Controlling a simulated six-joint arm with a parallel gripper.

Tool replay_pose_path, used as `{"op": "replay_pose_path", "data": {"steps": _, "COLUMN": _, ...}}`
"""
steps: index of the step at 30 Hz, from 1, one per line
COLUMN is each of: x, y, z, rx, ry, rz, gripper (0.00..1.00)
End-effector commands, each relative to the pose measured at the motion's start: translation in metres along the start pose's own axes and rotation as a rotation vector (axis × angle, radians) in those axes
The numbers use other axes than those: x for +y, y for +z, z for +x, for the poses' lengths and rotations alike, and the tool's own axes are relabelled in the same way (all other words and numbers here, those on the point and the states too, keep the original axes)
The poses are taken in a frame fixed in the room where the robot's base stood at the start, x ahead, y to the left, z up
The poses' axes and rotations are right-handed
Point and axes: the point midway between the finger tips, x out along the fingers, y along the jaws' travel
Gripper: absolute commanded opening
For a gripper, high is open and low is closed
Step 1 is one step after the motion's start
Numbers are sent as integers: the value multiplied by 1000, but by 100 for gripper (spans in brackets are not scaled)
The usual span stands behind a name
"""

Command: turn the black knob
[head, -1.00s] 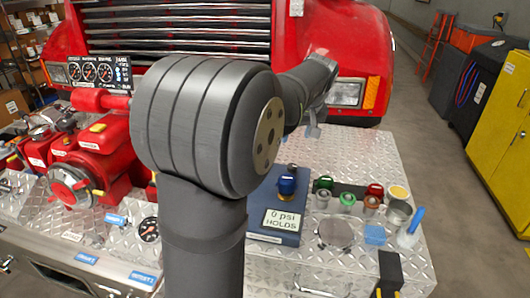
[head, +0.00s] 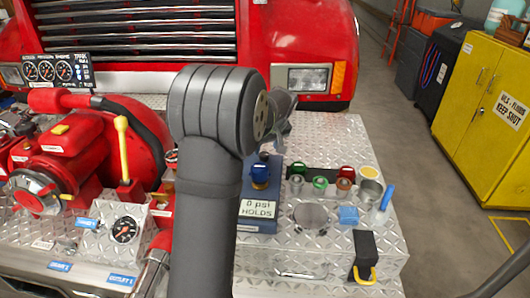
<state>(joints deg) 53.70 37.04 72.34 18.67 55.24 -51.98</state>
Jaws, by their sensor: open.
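A blue box (head: 256,226) stands on the diamond-plate deck, with a sign reading "0 psi HOLDS" on its front. A blue knob (head: 260,173) sits on top of it. A small dark knob (head: 264,155) shows just behind the blue one, partly hidden; I cannot make out its shape. My gripper (head: 279,143) is above and behind the box, close to the dark knob in the picture. It is small and partly hidden by my arm. Its jaws are open and I see nothing held. I cannot tell whether it touches anything.
Green and red caps (head: 320,182) on small fittings stand right of the box, with a metal cup (head: 370,192) and a blue-tipped bottle (head: 383,205). A black block with a yellow handle (head: 364,255) is at the front right. A red pump (head: 85,150) stands left.

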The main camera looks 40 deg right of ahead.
Motion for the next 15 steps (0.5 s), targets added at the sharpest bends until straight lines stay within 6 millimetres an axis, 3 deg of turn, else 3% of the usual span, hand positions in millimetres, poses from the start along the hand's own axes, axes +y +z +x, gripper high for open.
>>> {"op": "replay_pose_path", "data": {"steps": 6, "x": 0, "y": 0, "z": 30, "rx": -2, "ry": -2, "rz": -1, "gripper": 56}}
{"op": "replay_pose_path", "data": {"steps": 15, "x": 0, "y": 0, "z": 37, "rx": 0, "ry": 1, "rz": -1, "gripper": 56}}
